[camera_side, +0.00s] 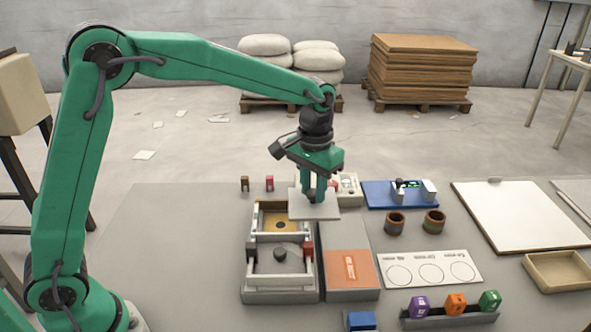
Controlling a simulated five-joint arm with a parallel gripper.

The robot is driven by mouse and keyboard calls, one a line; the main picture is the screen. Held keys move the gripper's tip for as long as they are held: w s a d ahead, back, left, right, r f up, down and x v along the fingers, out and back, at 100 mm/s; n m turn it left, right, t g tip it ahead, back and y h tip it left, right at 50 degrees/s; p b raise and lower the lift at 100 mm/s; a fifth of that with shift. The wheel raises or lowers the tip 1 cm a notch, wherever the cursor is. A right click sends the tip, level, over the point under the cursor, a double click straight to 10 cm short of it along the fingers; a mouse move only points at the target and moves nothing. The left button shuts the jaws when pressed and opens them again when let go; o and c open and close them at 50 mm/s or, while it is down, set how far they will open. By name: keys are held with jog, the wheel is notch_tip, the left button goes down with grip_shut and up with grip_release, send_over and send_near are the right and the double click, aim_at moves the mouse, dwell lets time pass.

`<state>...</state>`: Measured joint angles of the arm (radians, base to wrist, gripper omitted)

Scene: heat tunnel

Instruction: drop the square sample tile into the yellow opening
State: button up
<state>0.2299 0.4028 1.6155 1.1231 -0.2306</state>
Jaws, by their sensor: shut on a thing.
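My gripper (312,196) is shut on the white square sample tile (322,211), held roughly flat. The tile is at the upper right of a grey two-part fixture (249,288) and overlaps the right side of its back part in the picture. The yellow opening (272,222) in that back part shows a yellow-brown floor with a dark round spot. The tile hides some of the fixture's right edge. I cannot tell how high the tile is above it.
Right of the fixture lies a grey and orange block (349,270). Two brown cups (395,224), a blue device (378,195) and a white card with circles (430,256) are further right. Two small pegs (269,183) stand behind the fixture. The table's left part is clear.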

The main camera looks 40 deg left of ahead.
jog(key=s+a, duration=0.1)
jog(key=a, duration=0.7)
jog(key=shift+s+a+f, duration=0.25)
jog(key=shift+a, duration=0.15)
jog(key=shift+f, duration=0.25)
jog(key=shift+f, duration=2.65)
jog(key=shift+f, duration=2.15)
jog(key=o, duration=1.1)
jog(key=shift+r, duration=3.9)
